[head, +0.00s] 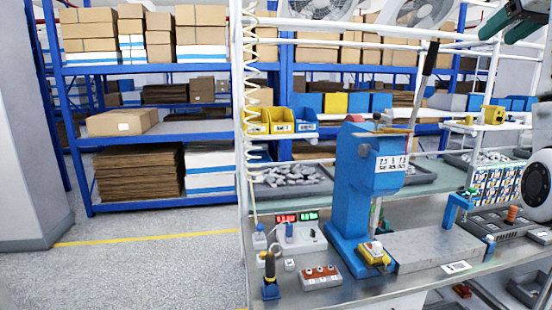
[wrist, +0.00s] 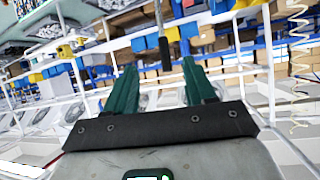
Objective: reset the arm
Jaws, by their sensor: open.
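My gripper (head: 512,22) is at the upper right edge of the head view, high above the workbench and partly cut off by the frame. Its two green fingers also show in the wrist view (wrist: 160,82), spread apart with nothing between them. It is well away from the blue press (head: 352,190), which stands upright on the bench with a label on its head. A long dark-gripped lever (head: 430,70) rises above the press. My arm enters the head view from the right.
The metal bench (head: 330,285) holds a small test box with red and green displays (head: 297,217), a red-button block (head: 320,276), a grey plate (head: 435,250) and a black socket strip (head: 490,230). Bins (head: 257,121) and white rails stand behind. Floor at left is clear.

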